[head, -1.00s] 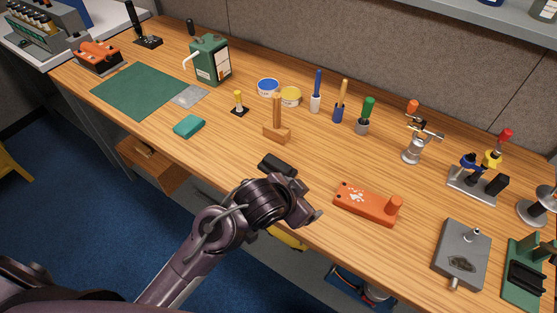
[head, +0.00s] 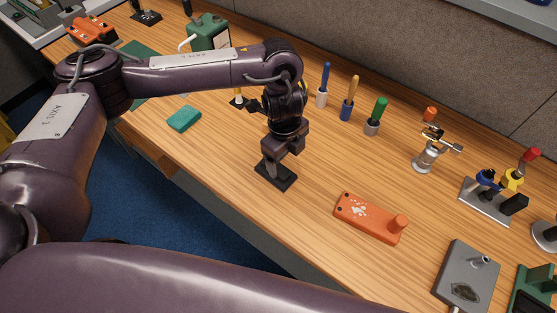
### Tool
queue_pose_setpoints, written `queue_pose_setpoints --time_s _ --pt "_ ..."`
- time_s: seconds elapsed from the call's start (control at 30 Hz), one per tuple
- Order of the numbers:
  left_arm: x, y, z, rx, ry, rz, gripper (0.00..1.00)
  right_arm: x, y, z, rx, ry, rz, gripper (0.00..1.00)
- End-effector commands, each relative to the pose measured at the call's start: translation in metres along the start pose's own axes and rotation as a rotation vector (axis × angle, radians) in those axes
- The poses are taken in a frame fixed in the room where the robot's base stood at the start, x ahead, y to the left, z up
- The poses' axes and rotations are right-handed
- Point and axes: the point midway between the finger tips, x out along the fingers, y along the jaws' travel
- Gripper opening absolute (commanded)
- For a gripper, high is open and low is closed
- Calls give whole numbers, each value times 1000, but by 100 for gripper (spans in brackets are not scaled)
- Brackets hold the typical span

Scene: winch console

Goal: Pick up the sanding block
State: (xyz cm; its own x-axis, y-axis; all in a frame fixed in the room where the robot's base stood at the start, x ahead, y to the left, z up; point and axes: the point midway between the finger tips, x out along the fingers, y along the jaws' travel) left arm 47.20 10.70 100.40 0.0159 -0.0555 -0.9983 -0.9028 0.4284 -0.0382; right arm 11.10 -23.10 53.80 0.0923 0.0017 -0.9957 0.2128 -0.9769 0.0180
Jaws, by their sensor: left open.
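A dark, flat, oblong block (head: 277,180), which looks to be the sanding block, lies near the front edge of the wooden bench in the middle of the head view. My left gripper (head: 279,164) points down right over it. Its jaws are open, and the lower parts of the fingers overlap the block in the picture. I cannot tell whether they touch it. The gripper hides part of the block's top. My right gripper is not in view.
An orange plate with a knob (head: 368,217) lies to the right of the block, and a teal block (head: 184,119) to the left. Upright handled tools (head: 347,97) stand behind. My arm hides the wooden handled block and the tins. The bench (head: 235,205) is clear around the dark block.

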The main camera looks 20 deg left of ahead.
Motion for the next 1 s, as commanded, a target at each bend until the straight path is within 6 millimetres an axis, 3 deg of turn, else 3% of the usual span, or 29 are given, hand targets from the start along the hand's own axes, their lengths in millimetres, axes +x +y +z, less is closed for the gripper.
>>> queue_pose_setpoints --time_s 0.03,0.17,0.73,1.0 --pt "-5 2 12 -15 -22 17 82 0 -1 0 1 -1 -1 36" --pt "-2 6 24 -32 -42 44 82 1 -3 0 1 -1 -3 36" --pt "61 18 31 -31 -38 43 82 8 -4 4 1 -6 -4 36" --pt "69 17 33 -29 -42 40 82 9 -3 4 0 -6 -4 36"
